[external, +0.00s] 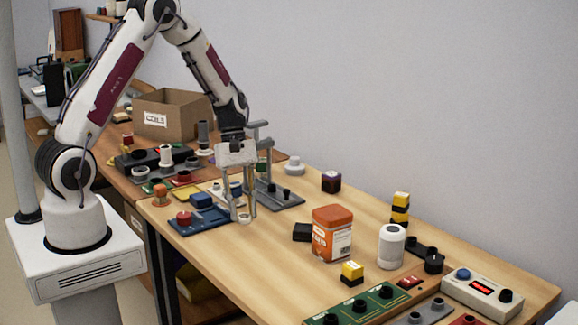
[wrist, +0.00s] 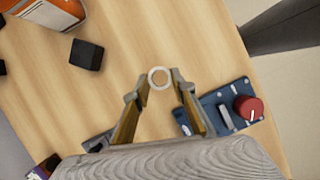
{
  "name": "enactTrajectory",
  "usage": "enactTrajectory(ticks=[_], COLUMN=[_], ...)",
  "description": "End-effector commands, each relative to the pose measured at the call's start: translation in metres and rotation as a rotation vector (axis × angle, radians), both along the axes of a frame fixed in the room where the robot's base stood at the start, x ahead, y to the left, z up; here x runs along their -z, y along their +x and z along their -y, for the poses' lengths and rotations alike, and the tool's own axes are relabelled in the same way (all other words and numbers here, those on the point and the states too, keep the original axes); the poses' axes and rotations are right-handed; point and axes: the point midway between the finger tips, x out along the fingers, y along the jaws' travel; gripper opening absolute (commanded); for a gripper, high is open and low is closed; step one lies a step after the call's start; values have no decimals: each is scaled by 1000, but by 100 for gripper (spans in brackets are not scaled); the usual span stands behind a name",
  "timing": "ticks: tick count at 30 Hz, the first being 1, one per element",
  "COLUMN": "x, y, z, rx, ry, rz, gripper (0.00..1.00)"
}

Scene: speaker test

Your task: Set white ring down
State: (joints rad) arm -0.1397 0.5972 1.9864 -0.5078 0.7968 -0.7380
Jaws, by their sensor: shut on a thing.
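The white ring (external: 244,218) is small and sits between the fingertips of my gripper (external: 243,215), low over the wooden table (external: 285,245). In the wrist view the ring (wrist: 159,78) shows as a pale circle with wood colour through its middle. The fingers of my gripper (wrist: 161,88) lie on both sides of it, shut on it. The ring is level with the tabletop or just above it; I cannot tell if it touches.
A blue plate with a red knob (external: 184,217) lies close left of the ring, and a grey plate with an upright post (external: 275,195) stands behind. A black block (external: 303,232) and an orange tin (external: 332,233) stand to the right. Bare wood lies in front.

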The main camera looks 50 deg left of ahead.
Motion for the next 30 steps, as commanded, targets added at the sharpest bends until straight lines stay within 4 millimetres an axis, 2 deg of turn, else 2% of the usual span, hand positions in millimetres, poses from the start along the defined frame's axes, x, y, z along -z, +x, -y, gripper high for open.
enactTrajectory(ticks=[7,11,14,30], x=[0,0,0,-11], y=[5,18,34,145], z=[0,-1,-2,-1], rx=[-17,-59,-116,-543], ry=[0,1,1,-1], rz=[1,2,2,2], gripper=[16,16,16,16])
